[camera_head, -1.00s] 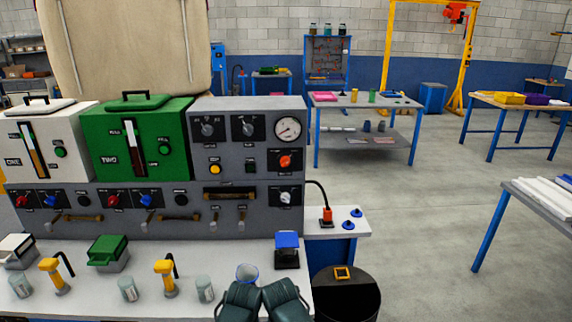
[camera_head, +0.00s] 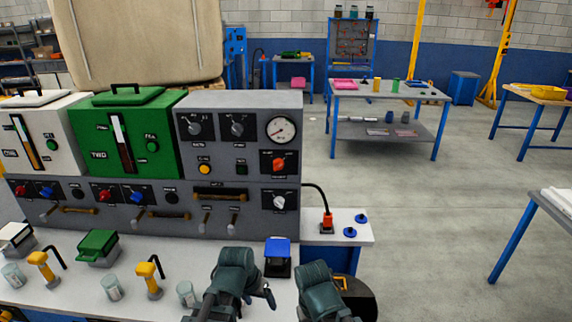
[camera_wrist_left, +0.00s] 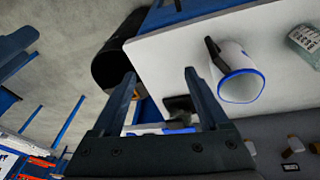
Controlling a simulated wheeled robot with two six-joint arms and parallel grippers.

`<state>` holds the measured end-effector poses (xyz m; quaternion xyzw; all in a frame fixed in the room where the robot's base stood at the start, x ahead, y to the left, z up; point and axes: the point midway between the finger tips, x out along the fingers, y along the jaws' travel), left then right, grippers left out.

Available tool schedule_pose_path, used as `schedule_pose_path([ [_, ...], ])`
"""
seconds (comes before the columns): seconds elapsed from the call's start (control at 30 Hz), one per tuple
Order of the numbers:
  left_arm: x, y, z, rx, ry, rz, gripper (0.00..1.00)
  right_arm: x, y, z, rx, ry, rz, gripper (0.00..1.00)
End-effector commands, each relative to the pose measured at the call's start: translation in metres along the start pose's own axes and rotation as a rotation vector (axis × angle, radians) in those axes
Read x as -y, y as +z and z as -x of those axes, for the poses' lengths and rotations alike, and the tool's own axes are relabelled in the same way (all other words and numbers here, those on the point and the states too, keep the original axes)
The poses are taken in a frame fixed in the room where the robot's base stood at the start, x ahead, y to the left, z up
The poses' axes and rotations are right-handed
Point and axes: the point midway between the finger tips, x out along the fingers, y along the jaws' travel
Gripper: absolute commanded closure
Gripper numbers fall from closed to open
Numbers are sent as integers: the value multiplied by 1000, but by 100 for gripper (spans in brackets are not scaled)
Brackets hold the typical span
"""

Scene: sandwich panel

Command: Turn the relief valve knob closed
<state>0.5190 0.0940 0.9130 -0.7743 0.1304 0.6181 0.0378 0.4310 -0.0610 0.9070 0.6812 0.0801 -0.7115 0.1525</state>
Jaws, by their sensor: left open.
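The grey control panel (camera_head: 240,105) carries several knobs, and its labels are too small to read, so I cannot tell which one is the relief valve. An orange-red knob (camera_head: 279,162) sits below the round gauge (camera_head: 281,129). A pale knob (camera_head: 279,202) sits below that, and two grey knobs (camera_head: 195,128) (camera_head: 237,128) are at upper left. My left gripper (camera_head: 266,293) is low over the bench front, below the panel and apart from every knob. In the left wrist view it (camera_wrist_left: 160,76) is open and empty. My right arm (camera_head: 323,290) is at the bottom; its jaws cannot be made out.
A blue-topped block (camera_head: 278,253) stands on the bench by my left gripper. A white mug with a blue rim (camera_wrist_left: 237,75) shows in the left wrist view. Yellow-handled pumps (camera_head: 148,272) and jars (camera_head: 111,287) stand left. A black bin (camera_head: 360,300) is beyond the bench's right end.

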Motion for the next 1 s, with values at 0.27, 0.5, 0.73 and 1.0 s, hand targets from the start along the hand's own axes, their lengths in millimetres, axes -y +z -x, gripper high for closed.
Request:
schedule_pose_path([
  [0.27, -22, -76, 18, -314, 136, -114, 22, -1, 0, 6, 0, 0, 0, 56],
  [0.5, -59, -166, 65, -756, 202, -231, 22, -1, 0, 7, 0, 0, 0, 56],
  [0.73, -56, -244, 142, -1234, 39, -160, 22, -1, 0, 7, 0, 0, 0, 56],
  [1.0, -12, -259, 166, -1347, -223, 36, 22, -1, 0, 7, 0, 0, 0, 56],
])
